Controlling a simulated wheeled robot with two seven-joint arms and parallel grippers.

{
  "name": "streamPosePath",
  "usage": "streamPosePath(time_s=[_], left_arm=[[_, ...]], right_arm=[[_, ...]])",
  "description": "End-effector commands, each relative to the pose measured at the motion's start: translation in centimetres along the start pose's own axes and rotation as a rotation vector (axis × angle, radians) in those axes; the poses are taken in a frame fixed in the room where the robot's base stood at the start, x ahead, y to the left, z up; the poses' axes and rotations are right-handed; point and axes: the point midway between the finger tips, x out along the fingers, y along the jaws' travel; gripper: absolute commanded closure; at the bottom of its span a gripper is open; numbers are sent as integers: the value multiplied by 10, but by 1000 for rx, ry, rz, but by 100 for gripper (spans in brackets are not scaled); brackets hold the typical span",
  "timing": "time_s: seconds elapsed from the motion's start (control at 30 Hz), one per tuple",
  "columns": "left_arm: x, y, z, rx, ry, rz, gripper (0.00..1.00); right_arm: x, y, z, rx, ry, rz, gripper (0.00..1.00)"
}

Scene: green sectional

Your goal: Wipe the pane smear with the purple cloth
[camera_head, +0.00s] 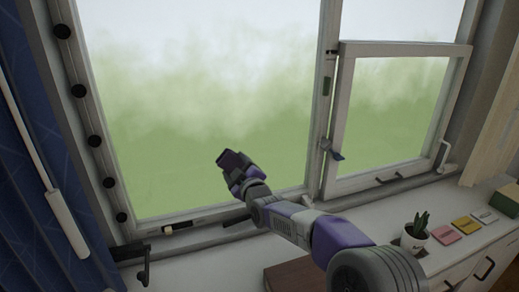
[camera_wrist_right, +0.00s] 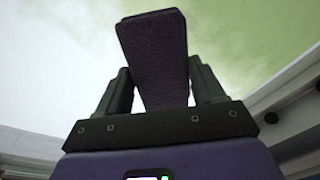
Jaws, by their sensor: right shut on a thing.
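My right gripper (camera_head: 232,172) reaches up in front of the large window pane (camera_head: 200,80). It is shut on the dark purple cloth (camera_head: 230,158), which sticks out past the fingertips. In the right wrist view the cloth (camera_wrist_right: 155,60) is a folded, textured block between the two dark fingers (camera_wrist_right: 158,92), with the pane behind it. I cannot tell whether the cloth touches the glass. The pane is hazy white above and green below, and I cannot pick out a distinct smear. My left gripper is not in view.
A smaller hinged window (camera_head: 395,110) stands at the right. The sill below holds a potted plant (camera_head: 415,236), a pink pad (camera_head: 445,234) and a yellow pad (camera_head: 467,225). A brown board (camera_head: 295,276) lies by my arm. A blue curtain (camera_head: 40,190) hangs at the left.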

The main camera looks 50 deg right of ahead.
Motion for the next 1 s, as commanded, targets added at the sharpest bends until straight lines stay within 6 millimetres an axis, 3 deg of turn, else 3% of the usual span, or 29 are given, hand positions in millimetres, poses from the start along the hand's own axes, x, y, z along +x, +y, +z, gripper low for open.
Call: streamPosePath(time_s=[0.03,0.1,0.23,0.4,0.57,1.0], left_arm=[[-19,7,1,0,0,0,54],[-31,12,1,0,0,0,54],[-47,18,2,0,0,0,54],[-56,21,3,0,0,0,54],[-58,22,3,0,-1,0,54],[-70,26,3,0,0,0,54]], right_arm=[[2,-9,-10,1,-7,-6,56],[2,-24,-13,1,-18,4,56],[-2,-46,-13,-1,-47,35,56],[-7,-59,-8,-2,-72,68,56],[-4,-62,-6,-1,-78,80,56],[39,-58,-3,-1,-77,79,56]])
